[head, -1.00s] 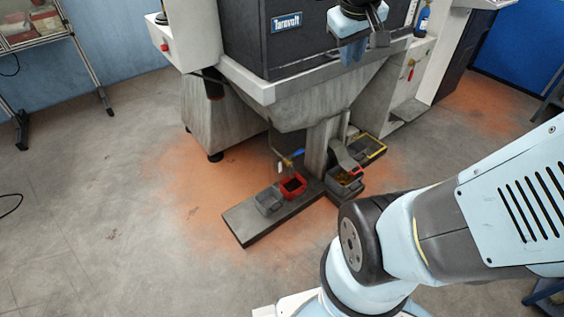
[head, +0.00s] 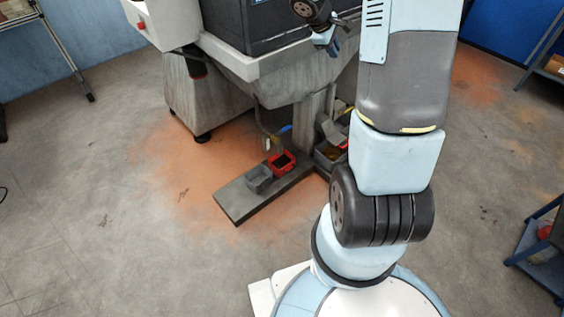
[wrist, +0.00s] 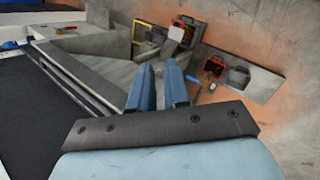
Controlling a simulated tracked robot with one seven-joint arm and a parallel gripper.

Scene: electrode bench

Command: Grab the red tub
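The red tub (head: 281,163) has a dark inside and stands on a low grey ledge (head: 240,203) beneath the machine, right beside a grey tub (head: 259,179). In the wrist view the red tub (wrist: 214,67) lies beyond and to the right of the fingertips. My gripper (head: 327,42) is well above and apart from it, in front of the machine's dark upper housing. In the wrist view the two blue fingers of my gripper (wrist: 158,64) show a narrow gap with nothing between them.
The machine's light rim (head: 250,68) and sloping hopper lie between my gripper and the ledge. A support post and more bins (head: 328,155) stand right of the red tub, partly behind my arm. Open floor (head: 120,210) lies to the left.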

